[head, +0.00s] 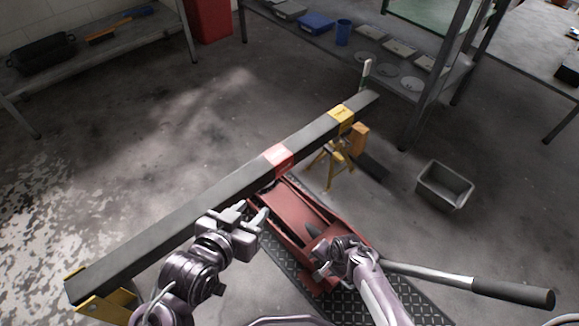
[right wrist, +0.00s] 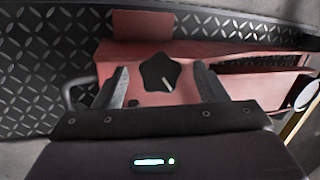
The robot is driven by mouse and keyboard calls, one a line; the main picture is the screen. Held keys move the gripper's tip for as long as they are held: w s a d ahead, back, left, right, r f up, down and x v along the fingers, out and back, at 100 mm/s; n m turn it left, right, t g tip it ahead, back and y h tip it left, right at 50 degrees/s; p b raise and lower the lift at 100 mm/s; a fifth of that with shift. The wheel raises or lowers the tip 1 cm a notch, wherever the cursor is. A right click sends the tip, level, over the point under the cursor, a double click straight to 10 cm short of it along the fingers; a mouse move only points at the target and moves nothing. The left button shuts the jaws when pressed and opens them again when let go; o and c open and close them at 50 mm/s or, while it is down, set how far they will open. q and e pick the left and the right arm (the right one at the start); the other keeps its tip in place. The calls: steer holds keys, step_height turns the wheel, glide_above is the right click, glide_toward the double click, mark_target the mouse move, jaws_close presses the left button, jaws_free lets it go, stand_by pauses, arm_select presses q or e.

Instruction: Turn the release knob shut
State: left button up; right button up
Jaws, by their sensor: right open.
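The release knob (right wrist: 158,72) is a black star-shaped knob with a pale pointer line, on the red floor jack (right wrist: 135,50). In the right wrist view it lies between the two spread fingers of my right gripper (right wrist: 159,80), with gaps on both sides. In the head view my right gripper (head: 322,255) is over the near end of the red jack (head: 297,212); the knob is not distinguishable there. My left gripper (head: 253,210) is beside the jack's left edge, near the dark beam, its fingers apart and holding nothing visible.
A long dark beam (head: 200,207) with red and yellow bands crosses over the jack, near a yellow stand (head: 331,158). The jack handle (head: 430,274) reaches right. A black diamond-plate mat (head: 290,278) lies below. A grey bin (head: 444,186) stands at right.

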mark_target(321, 264)
steer(key=n+b, duration=0.1)
steer(key=n+h+b, duration=0.1)
steer(key=b, duration=0.1)
steer(key=n+g+h+b, duration=0.1)
steer(key=b, duration=0.1)
steer(key=shift+w+a+f+n, duration=0.15)
steer(key=shift+w+f+n, duration=0.05)
steer(key=shift+f+n, duration=0.1)
steer(key=shift+r+h+b, duration=0.15)
steer(key=shift+h+b, duration=0.25)
step_height(321, 264, up, 8)
steer(key=p, duration=0.5)
steer(key=shift+a, duration=0.1)
steer(key=w+a+r+n+t+y+b, duration=0.1)
steer(key=w+a+r+n+t+y, duration=0.1)
steer(key=w+a+r+t, duration=0.3)
steer(key=w+a+r+n+t+y+b, duration=0.1)
steer(key=w+a+r+t+y, duration=0.1)
steer(key=w+r, duration=0.45)
arm_select(q)
steer(key=shift+f+b, duration=0.4)
steer(key=shift+f, duration=1.75)
arm_select(e)
step_height(321, 264, up, 16)
steer(key=w+a+n+t+y, duration=0.2)
steer(key=t+y, duration=0.1)
steer(key=t, duration=0.3)
steer(key=shift+w+a+y, duration=0.25)
steer(key=shift+a+y, duration=0.15)
